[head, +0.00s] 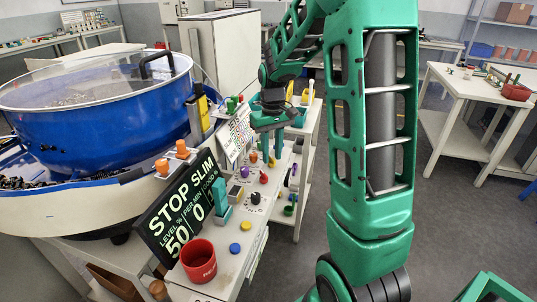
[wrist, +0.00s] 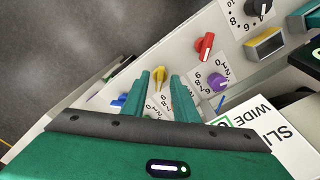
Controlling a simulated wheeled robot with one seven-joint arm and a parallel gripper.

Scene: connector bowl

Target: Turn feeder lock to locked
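My gripper (head: 271,148) is over the far part of the control panel (head: 226,262), with its fingers pointing down. In the wrist view the two green fingers of my gripper (wrist: 160,82) are apart, with a yellow knob (wrist: 159,77) showing between their tips. I cannot tell whether they touch it. A red knob (wrist: 205,45) and a purple knob (wrist: 218,82) with a number scale are to the right. No label naming the feeder lock is readable, so I cannot tell which control it is or its setting.
The panel also bears a black dial (wrist: 262,6), a yellow-framed block (wrist: 265,43) and a red cup (head: 198,262). A black display (head: 180,213) and a blue bowl feeder (head: 100,115) stand left. Open floor (head: 460,215) lies right.

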